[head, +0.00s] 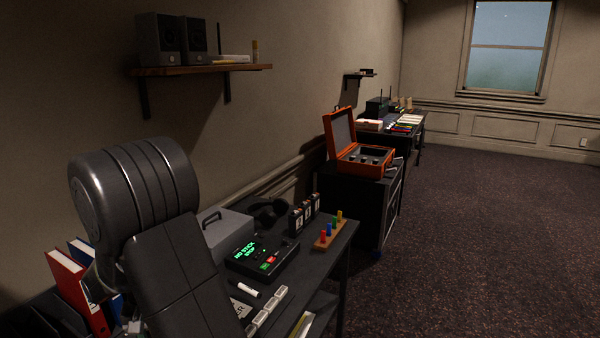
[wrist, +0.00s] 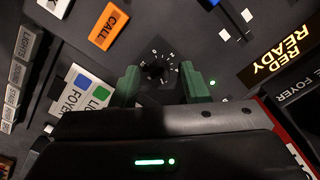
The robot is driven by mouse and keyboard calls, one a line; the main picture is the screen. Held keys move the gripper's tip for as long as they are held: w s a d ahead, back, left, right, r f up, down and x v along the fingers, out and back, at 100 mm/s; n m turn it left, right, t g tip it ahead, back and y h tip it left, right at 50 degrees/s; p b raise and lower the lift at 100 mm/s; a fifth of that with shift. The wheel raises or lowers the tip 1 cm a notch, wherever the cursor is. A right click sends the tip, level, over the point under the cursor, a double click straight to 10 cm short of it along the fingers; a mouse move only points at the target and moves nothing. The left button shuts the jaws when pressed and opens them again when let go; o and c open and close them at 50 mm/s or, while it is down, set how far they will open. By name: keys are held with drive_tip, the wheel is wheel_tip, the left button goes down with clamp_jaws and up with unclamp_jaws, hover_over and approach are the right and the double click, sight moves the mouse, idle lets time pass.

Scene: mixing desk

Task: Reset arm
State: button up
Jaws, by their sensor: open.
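My gripper (wrist: 163,88) shows in the wrist view with its two green fingers apart and nothing held between them. A black round knob (wrist: 156,69) with a ring of white marks lies between the fingertips in the picture, on a dark panel (wrist: 180,30). I cannot tell how far the fingers are from the panel. In the head view my arm fills the left foreground and my gripper is hidden.
The panel bears an orange CALL button (wrist: 109,27), a lit RED READY display (wrist: 286,48) and label tiles (wrist: 82,90). The desk holds a green-lit box (head: 262,256) and a peg board (head: 330,236). An open orange case (head: 362,160) stands beyond. Carpet (head: 480,230) at right is clear.

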drive_tip(key=n, duration=0.8)
drive_tip(key=shift+n+b, duration=0.3)
drive_tip(key=n, duration=0.4)
drive_tip(key=shift+n, duration=0.4)
drive_tip(key=shift+n+b, duration=0.4)
drive_tip(key=shift+n, duration=1.1)
